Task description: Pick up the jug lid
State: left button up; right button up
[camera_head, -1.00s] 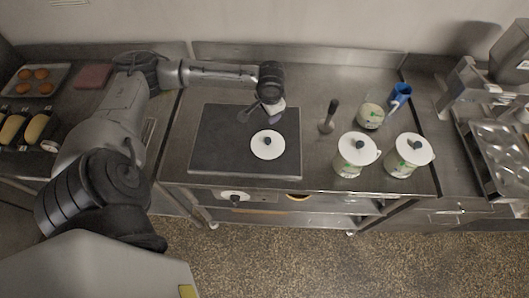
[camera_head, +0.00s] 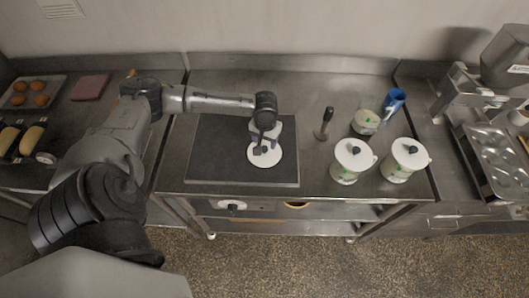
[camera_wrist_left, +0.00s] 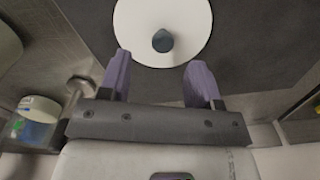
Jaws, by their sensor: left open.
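The jug lid (camera_head: 274,159) is a white disc with a dark knob and lies on the dark mat (camera_head: 215,160). In the left wrist view the lid (camera_wrist_left: 190,20) is at the top middle, with its knob near the lid's centre. My left gripper (camera_head: 262,146) is over the lid, its fingers partly hiding it. In the wrist view the purple fingers (camera_wrist_left: 160,66) are open and apart, with nothing between them; the knob is just beyond their tips. My right gripper is not in view.
Buns on a tray (camera_head: 60,90) are far left; a metal tray (camera_head: 497,158) is far right.

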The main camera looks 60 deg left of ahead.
aim_at(264, 148)
pick_arm(q)
jog(key=shift+a+f, duration=0.15)
jog(key=shift+f, duration=1.4)
jog(key=shift+a+f, duration=0.1)
jog(key=shift+f, duration=1.4)
jog(key=shift+c, duration=0.5)
jog(key=c, duration=0.9)
